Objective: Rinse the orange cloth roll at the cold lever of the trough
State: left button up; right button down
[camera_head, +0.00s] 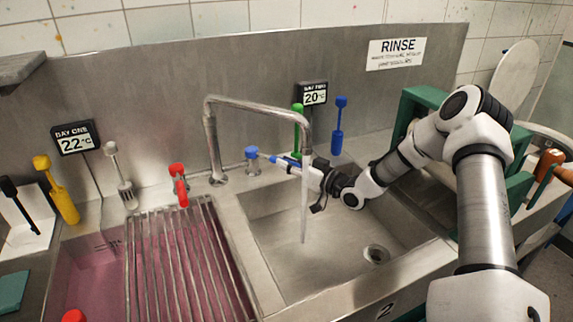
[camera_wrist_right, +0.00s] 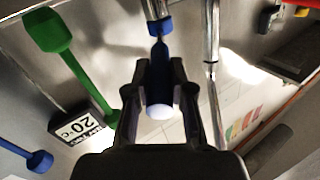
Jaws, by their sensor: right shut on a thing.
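The blue cold lever (camera_head: 272,159) sticks out from its blue-topped valve (camera_head: 252,153) beside the tap. My right gripper (camera_head: 300,167) is shut on the lever's handle. In the right wrist view my right gripper (camera_wrist_right: 160,72) has a finger on each side of the blue, white-ended handle (camera_wrist_right: 159,92). A pale stream of water (camera_head: 304,215) falls from the spout (camera_head: 265,106) into the trough basin (camera_head: 340,268). An orange-brown thing (camera_head: 549,162) shows at the far right; I cannot tell whether it is the cloth roll. My left gripper is not in view.
A green upright tool (camera_head: 298,122) and a blue one (camera_head: 338,125) stand behind the basin.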

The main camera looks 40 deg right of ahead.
jog(key=c, duration=1)
grip_release()
jog(key=shift+w+a, duration=0.1)
notch_tip(320, 180, up, 10)
